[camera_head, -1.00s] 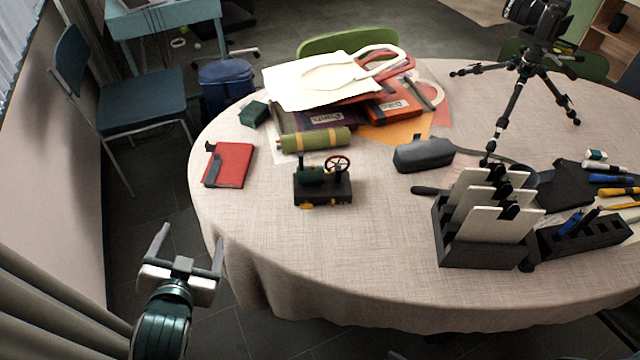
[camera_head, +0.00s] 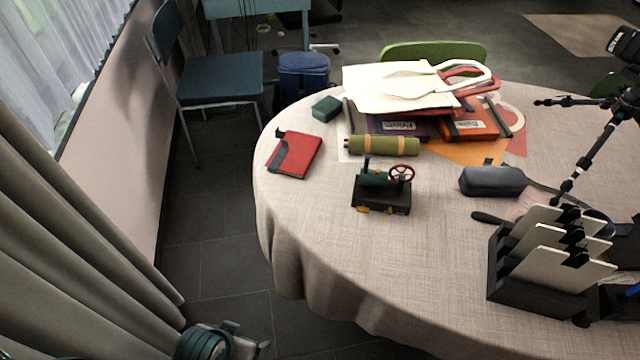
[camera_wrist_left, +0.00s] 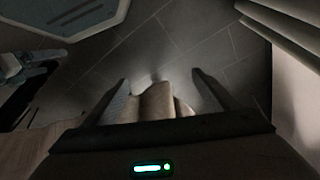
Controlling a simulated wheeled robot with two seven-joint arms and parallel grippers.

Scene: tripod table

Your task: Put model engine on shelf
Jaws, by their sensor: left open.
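The model engine (camera_head: 382,190) stands upright on the round, cloth-covered table (camera_head: 330,245), near its left side. It has a dark base, a green boiler, a short chimney and a red flywheel. My left gripper (camera_head: 250,342) is at the bottom edge of the head view, off the table and well short of the engine, partly cut off. In the left wrist view its fingers (camera_wrist_left: 162,88) are apart with nothing held; floor and a tan fold of cloth show beyond them. My right gripper is not seen. No shelf shows clearly now.
A red notebook (camera_head: 295,154), green roll (camera_head: 382,146), grey case (camera_head: 491,181) and black holder with pale plates (camera_head: 535,290) surround the engine. A tripod (camera_head: 580,150) stands at right. Curtains (camera_head: 70,240) hang at left. The cloth in front of the engine is clear.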

